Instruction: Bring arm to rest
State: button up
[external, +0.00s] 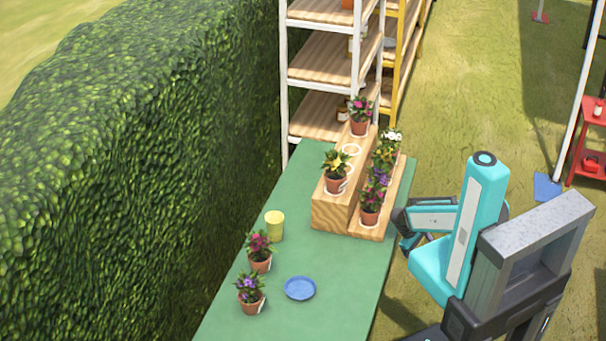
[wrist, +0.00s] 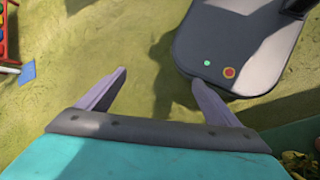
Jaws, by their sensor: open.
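My arm is folded close to my body at the right of the external view, beside the table's right edge. My gripper (external: 408,240) is small and partly shaded there. In the wrist view my gripper (wrist: 160,77) has its two grey fingers spread wide, with nothing between them. The fingers point over grass, with my grey base (wrist: 240,50) just past the right finger. The gripper is off the table and apart from the pots.
A green table (external: 345,262) holds a two-step wooden stand (external: 330,212) with several potted flowers. Two more potted flowers (external: 260,262) (external: 251,302), a yellow cup (external: 274,227) and a blue saucer (external: 300,288) stand nearer. A hedge (external: 140,170) lies left; shelves (external: 325,68) stand behind.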

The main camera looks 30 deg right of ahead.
jog(key=s+a+f+m+g+y+b, duration=0.1)
jog(key=s+a+f+y, duration=0.4)
jog(key=f, duration=0.5)
jog(key=s+a+m+b, duration=0.1)
jog(key=s+a+m, duration=0.1)
jog(key=a, duration=0.1)
jog(key=shift+s+a+b, duration=0.25)
jog(key=shift+a+b, duration=0.05)
